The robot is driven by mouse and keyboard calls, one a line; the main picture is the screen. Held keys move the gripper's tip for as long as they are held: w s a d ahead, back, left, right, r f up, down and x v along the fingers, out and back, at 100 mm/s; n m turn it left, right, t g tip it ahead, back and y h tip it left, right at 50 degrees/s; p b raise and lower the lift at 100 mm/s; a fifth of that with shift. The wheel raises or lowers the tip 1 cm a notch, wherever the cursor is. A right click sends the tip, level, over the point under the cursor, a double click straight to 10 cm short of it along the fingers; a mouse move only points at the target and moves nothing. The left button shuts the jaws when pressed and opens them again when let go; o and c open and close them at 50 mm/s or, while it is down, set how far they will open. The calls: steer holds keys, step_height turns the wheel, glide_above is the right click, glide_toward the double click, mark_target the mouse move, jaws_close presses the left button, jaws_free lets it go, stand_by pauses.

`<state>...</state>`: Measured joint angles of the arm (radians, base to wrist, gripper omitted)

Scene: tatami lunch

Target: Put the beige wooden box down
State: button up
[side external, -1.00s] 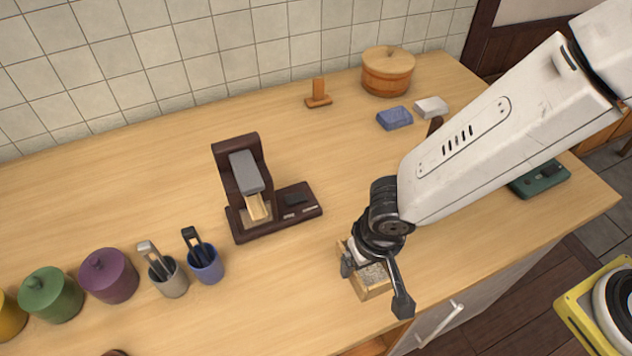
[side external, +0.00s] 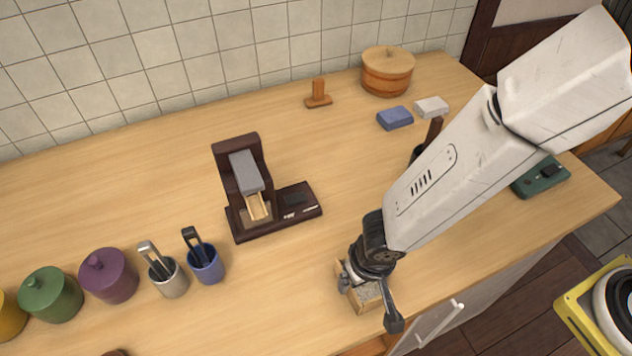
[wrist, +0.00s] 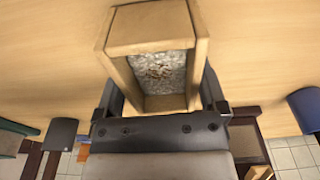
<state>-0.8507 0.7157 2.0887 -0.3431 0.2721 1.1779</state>
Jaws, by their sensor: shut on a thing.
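The beige wooden box (side external: 365,298) is near the front edge of the counter in the side view. It is open-topped, with grey-white flaky stuff inside. My gripper (side external: 367,290) is over it, with its fingers on either side. In the wrist view the box (wrist: 150,27) lies between the two fingers of my gripper (wrist: 160,100), which are shut on its sides. Part of the box is hidden by my gripper, and I cannot tell whether its underside touches the counter.
A dark wooden stand with a grey block (side external: 247,172) is left of my arm. A grey cup (side external: 170,284), a blue cup (side external: 207,270), and purple (side external: 108,278) and green (side external: 50,296) lidded pots stand further left. The counter (side external: 290,300) between the blue cup and box is clear.

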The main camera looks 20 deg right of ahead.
mark_target(366, 286)
steer(key=shift+f, duration=0.3)
steer(key=o, duration=1.2)
steer(key=shift+r, duration=0.1)
step_height(366, 286, up, 12)
steer(key=s, duration=0.1)
steer(key=shift+s, duration=0.2)
stand_by(0.5)
steer(key=w+d+r, duration=0.1)
steer(key=d, duration=1.3)
steer(key=w+d+r+t, duration=0.1)
steer(key=w+d, duration=0.1)
steer(key=d, duration=1.2)
steer(key=shift+r, duration=0.35)
